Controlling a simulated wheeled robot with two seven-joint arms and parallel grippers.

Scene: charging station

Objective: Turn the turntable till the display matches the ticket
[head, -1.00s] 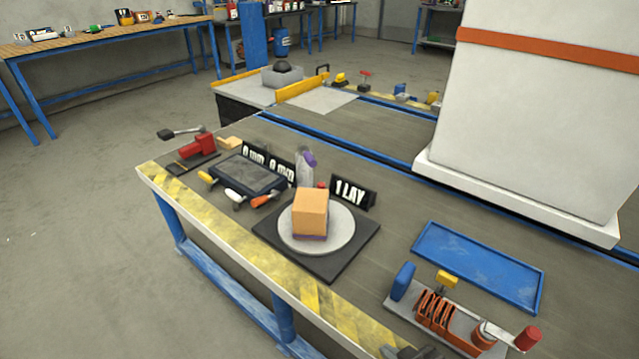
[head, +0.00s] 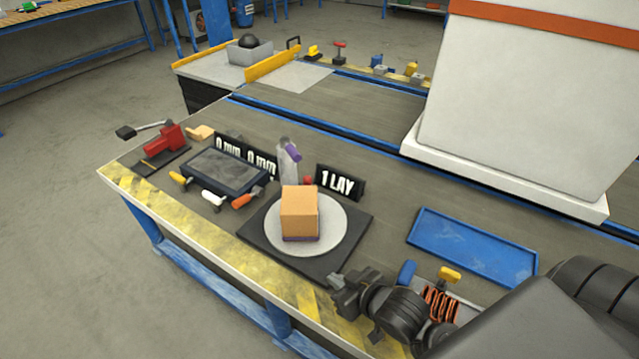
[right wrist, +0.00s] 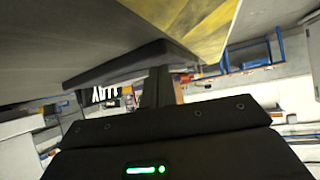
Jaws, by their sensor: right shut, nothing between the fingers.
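The turntable is a pale round disc (head: 335,238) on a dark square base (head: 262,248), near the front of the bench. A tan box (head: 299,212) with a purple band at its foot sits on the disc. Behind it stands a black sign reading "1 LAY" (head: 340,183); another (head: 246,156) reads "0 mm 0 mm". I cannot tell which is display or ticket. My right gripper (head: 338,284) is shut and empty, just off the front right corner of the base. It also shows in the right wrist view (right wrist: 157,88). My left gripper is out of view.
A dark screen-like panel (head: 222,170) with coloured-handled tools lies left of the turntable. A red clamp (head: 168,138) stands at the far left. A blue tray (head: 472,246) lies right, near a rack of orange coils (head: 440,303). A big white column (head: 530,110) stands behind.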

